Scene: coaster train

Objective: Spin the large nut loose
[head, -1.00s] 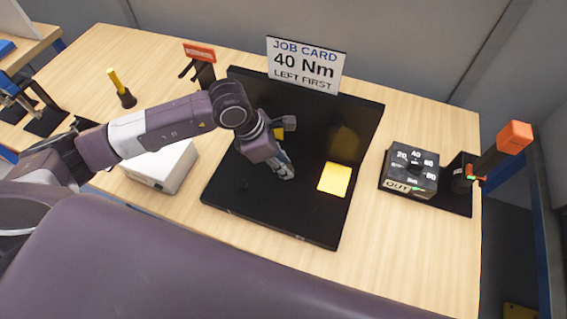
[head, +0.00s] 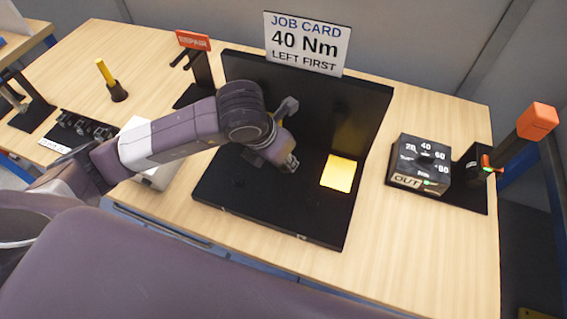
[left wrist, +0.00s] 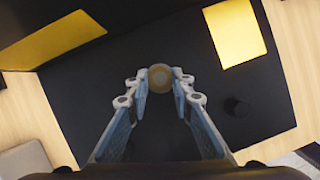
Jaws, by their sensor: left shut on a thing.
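My left gripper (head: 291,165) is low over the black fixture board (head: 275,215), left of the yellow square. In the left wrist view its two fingers (left wrist: 160,88) are shut on a round tan-grey piece with a lighter middle, which looks like the large nut (left wrist: 160,72). Its thread and whatever is beneath it are hidden. In the head view the gripper covers the nut. A small dark round stub (left wrist: 237,107) stands on the board apart from the fingers; it also shows faintly in the head view (head: 239,182). My right gripper is not in view.
The board has an upright back panel (head: 345,105) below the job card reading "40 Nm, left first" (head: 307,42). A yellow square (head: 338,173) lies on the board. A dial box (head: 420,162) and an orange-handled tool (head: 537,121) stand right. A yellow-handled tool (head: 106,73) is left.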

